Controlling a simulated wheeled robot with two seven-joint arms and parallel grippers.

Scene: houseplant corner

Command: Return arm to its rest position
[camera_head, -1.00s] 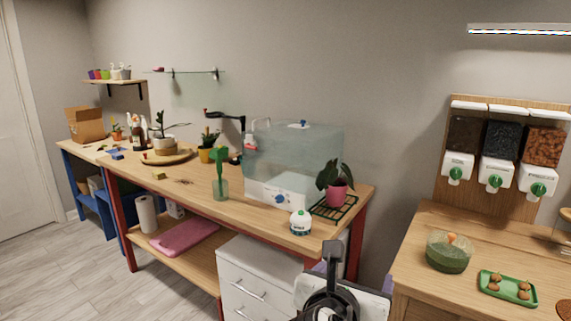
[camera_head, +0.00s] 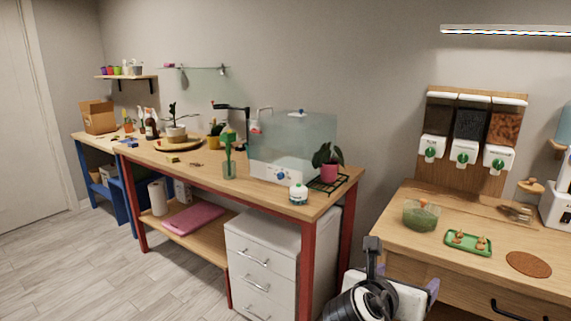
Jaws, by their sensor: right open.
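My right gripper (camera_head: 388,284) shows at the bottom of the head view, right of centre. Its jaws are open and I see nothing held in them. It is in front of the gap between the long wooden workbench (camera_head: 262,196) and the wooden counter (camera_head: 393,226), apart from the things on both. Part of my right arm is cut off by the lower picture edge. My left gripper is not in view.
A white drawer cabinet (camera_head: 262,262) stands under the workbench's right end. The floor at left is clear.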

